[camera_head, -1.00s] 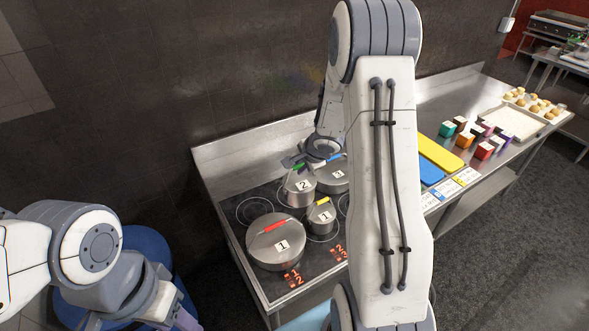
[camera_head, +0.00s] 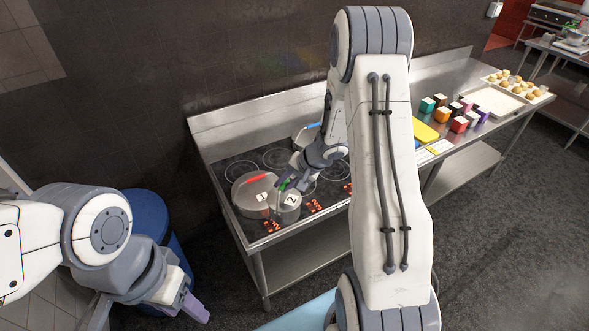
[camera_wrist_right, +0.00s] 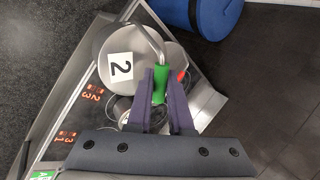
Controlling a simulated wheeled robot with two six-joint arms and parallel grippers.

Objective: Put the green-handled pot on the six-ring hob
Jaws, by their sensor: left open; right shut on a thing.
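The green-handled pot (camera_head: 289,201), marked 2, is held by its green handle (camera_wrist_right: 160,84) in my right gripper (camera_head: 289,182), whose purple fingers also show in the wrist view (camera_wrist_right: 160,95). It overlaps the front right of the red-handled pot (camera_head: 250,188) in the head view; its exact height above the hob is hard to tell. The six-ring hob (camera_head: 240,170) is a dark top with ring marks, partly covered by pots and my arm. My left gripper (camera_head: 186,303) is open and empty at the lower left, away from the hob.
A blue-handled pot (camera_head: 308,130) stands at the back of the hob, partly behind my right arm. The yellow-handled pot is hidden in the head view. A blue bin (camera_head: 147,212) stands left of the counter. Boards, coloured blocks and trays (camera_head: 495,101) lie to the right.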

